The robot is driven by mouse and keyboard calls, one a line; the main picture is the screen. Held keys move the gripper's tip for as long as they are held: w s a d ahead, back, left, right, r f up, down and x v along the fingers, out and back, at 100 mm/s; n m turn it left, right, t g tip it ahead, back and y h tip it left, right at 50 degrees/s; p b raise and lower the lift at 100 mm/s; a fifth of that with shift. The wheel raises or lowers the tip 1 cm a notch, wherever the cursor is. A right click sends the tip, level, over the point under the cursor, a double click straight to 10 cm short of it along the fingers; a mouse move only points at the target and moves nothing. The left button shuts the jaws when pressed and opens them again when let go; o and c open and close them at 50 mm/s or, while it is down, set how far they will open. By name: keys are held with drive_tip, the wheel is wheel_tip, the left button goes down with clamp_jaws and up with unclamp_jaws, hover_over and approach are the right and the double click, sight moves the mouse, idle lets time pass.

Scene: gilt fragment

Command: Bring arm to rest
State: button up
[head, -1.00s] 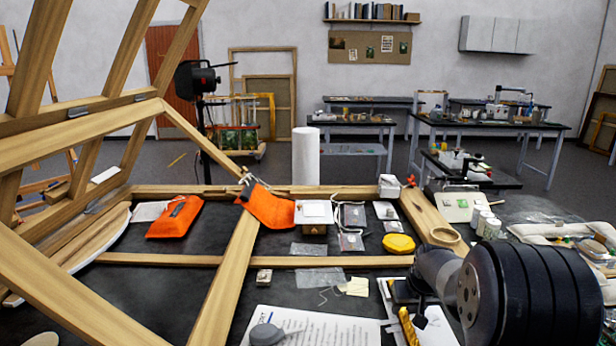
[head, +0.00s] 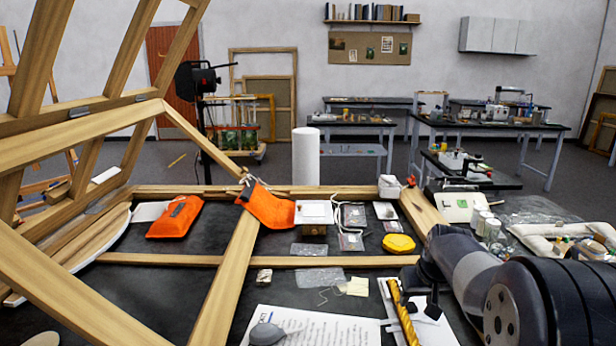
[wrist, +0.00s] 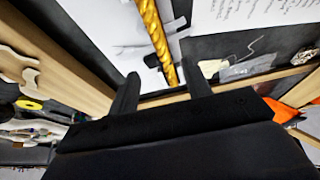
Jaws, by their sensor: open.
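My gripper (wrist: 162,84) is open, with its two dark fingers apart at the middle of the wrist view. A gold twisted rod (wrist: 155,35) extends from the top of that view toward the gap between the fingers. I cannot tell whether a finger touches it. In the head view the gold rod (head: 403,312) stands out at the lower right, over white sheets, left of my arm. My arm reaches in from the lower right there, and its dark end is partly hidden against the black table.
A wooden frame crosses the table, with slanting beams (head: 235,270) at left. Orange pouches (head: 175,217), a yellow piece (head: 398,243) and a printed sheet (head: 300,325) lie around it. White jars (head: 487,228) stand close behind my arm. Open floor lies beyond the table.

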sight(406, 317)
drive_tip(key=x, duration=1)
drive_tip(key=shift+w+f, duration=0.15)
drive_tip(key=shift+f, duration=0.1)
wheel_tip(406, 317, up, 11)
drive_tip(key=p, duration=0.1)
drive_tip(key=w+a+f+p, duration=0.1)
drive_tip(key=w+a+p, duration=0.4)
drive_tip(key=a+p, duration=0.3)
drive_tip(key=f, duration=0.3)
drive_tip(key=a+f, duration=0.1)
drive_tip(key=f, duration=0.6)
drive_tip(key=shift+a+f, duration=0.1)
drive_tip(key=shift+a, duration=0.05)
drive_tip(key=shift+b+v, duration=0.55)
drive_tip(key=shift+v, duration=1.45)
drive_tip(key=shift+s, duration=0.1)
